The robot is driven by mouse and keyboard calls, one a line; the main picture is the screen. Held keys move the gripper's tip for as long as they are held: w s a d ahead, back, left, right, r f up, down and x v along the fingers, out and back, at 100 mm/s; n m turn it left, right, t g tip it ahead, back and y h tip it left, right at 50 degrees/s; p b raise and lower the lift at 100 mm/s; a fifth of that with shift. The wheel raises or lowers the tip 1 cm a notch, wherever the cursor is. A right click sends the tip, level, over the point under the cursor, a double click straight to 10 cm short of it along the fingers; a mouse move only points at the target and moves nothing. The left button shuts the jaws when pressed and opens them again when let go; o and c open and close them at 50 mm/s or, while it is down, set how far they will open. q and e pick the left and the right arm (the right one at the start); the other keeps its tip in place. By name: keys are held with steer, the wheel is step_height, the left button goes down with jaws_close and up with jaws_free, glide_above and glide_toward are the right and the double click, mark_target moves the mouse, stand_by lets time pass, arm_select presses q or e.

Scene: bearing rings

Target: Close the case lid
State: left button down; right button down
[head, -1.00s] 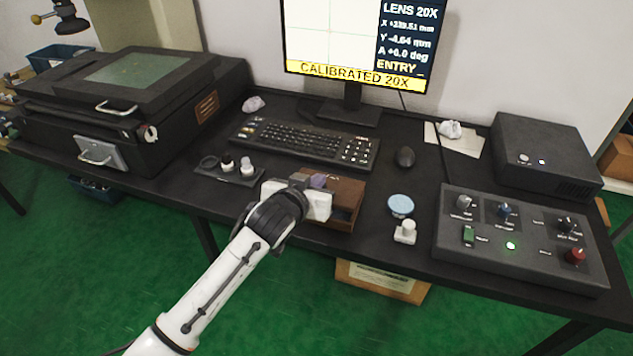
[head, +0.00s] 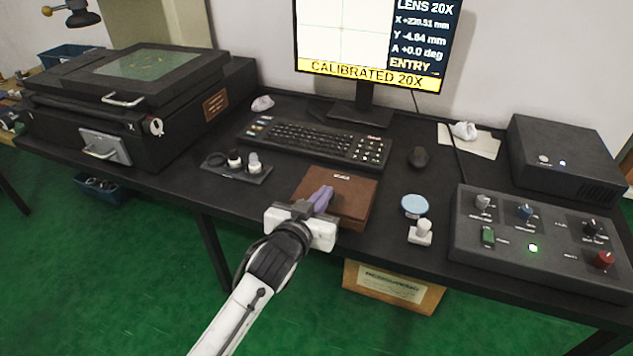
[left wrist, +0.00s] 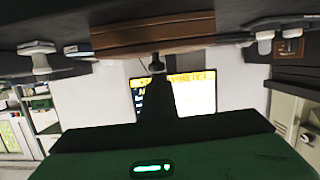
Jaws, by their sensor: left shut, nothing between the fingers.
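The brown wooden case (head: 352,200) sits at the front edge of the dark table in the head view. Its lid (head: 355,185) lies flat over the box and looks closed; the front left part is hidden by my gripper. My left gripper (head: 321,197) is shut and empty, its purple fingers over the front left part of the lid. Whether they touch the lid I cannot tell. In the left wrist view, which looks upside down, the case shows as a brown strip (left wrist: 150,36) across the top. My right gripper is not in view.
The keyboard (head: 310,142) lies behind the case. A lens holder (head: 238,170) stands to its left. A blue-topped round dish (head: 414,205) and a small white block (head: 421,234) stand to its right, left of the control box (head: 545,240). A monitor (head: 370,40) stands behind.

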arm_select(q)
steer(key=shift+s+f, duration=0.15)
steer(key=shift+f, duration=0.2)
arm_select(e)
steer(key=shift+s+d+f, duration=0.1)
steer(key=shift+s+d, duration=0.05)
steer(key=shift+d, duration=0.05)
